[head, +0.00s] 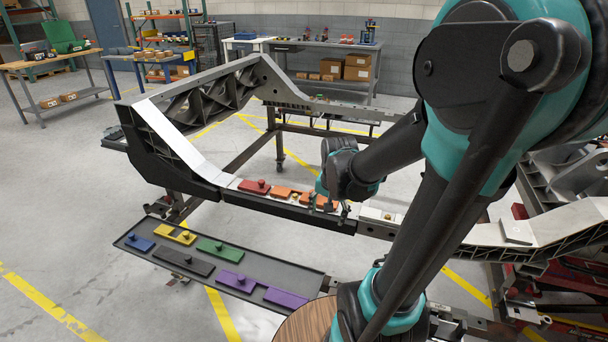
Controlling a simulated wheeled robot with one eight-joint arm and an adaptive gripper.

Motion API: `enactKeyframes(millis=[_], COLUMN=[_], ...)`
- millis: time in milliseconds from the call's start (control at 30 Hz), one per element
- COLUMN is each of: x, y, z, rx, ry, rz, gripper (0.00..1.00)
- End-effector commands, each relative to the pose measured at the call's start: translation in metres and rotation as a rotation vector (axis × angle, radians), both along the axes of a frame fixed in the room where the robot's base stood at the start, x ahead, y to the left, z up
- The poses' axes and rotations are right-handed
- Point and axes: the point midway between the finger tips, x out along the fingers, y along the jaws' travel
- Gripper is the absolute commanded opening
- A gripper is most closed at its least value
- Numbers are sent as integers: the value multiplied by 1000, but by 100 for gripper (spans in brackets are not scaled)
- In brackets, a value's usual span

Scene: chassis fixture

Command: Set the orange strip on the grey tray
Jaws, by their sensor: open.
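Orange pieces (282,192) lie on the black chassis rail (265,205), right of a red piece (255,187). More orange shows farther right, partly behind my gripper; I cannot tell whether this is one strip or more. My gripper (328,207) is open and points down over the rail at this right-hand orange part. Whether the fingers touch it is hidden. The grey tray (290,274) is low, in front of the rail and to the left. It holds blue, yellow, green, dark grey and purple pieces, with bare patches between them.
The chassis frame (180,140) rises left and behind the rail. My arm fills the right side and hides part of the rail. Workbenches (335,45) and shelves stand far back. Open floor (60,190) lies to the left.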

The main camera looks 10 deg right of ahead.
Motion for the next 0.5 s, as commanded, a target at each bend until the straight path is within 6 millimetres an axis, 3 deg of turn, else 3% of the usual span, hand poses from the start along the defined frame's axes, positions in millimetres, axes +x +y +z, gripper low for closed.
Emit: enactKeyframes(millis=[33, 100, 500], x=[21, 44, 172], y=[2, 4, 23], z=[6, 12, 22], rx=[26, 62, 183], ry=[19, 47, 184], rz=[-97, -246, -1102], gripper=[67, 67, 67])
